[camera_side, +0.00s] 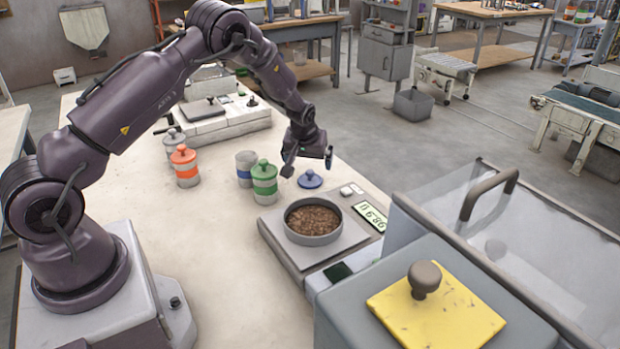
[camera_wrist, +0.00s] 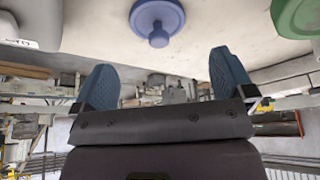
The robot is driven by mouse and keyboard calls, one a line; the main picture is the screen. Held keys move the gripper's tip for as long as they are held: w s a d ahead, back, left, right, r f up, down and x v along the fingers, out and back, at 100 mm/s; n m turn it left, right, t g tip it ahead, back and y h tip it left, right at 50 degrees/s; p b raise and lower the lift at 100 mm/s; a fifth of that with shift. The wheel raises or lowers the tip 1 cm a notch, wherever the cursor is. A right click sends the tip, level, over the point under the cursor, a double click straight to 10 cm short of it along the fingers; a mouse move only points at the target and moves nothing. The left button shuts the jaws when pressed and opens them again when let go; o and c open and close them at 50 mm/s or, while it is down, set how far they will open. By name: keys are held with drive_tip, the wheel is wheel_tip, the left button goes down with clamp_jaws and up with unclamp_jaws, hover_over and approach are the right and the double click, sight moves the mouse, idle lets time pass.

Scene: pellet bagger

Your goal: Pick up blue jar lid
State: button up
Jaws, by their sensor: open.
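The blue jar lid (camera_side: 310,179), a round disc with a knob, lies on the pale table behind the scale. In the wrist view the lid (camera_wrist: 157,20) is at the top centre, ahead of the fingers and apart from them. My gripper (camera_side: 309,164) is open and empty, a little above the lid in the side view; its two blue fingertips show in the wrist view (camera_wrist: 163,82). An open jar with a blue band (camera_side: 246,168) stands left of the lid, and a green-lidded jar (camera_side: 264,184) stands close beside it.
A scale (camera_side: 287,250) carries a round pan of brown pellets (camera_side: 313,221) in front of the lid. An orange-lidded jar (camera_side: 185,166) and a grey-lidded jar (camera_side: 173,141) stand to the left. A white sealer-like machine (camera_side: 215,124) sits behind. Bare table lies at the front left.

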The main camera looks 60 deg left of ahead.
sight(310, 171)
drive_tip(key=x, duration=0.5)
drive_tip(key=shift+f, duration=0.45)
drive_tip(key=c, duration=1)
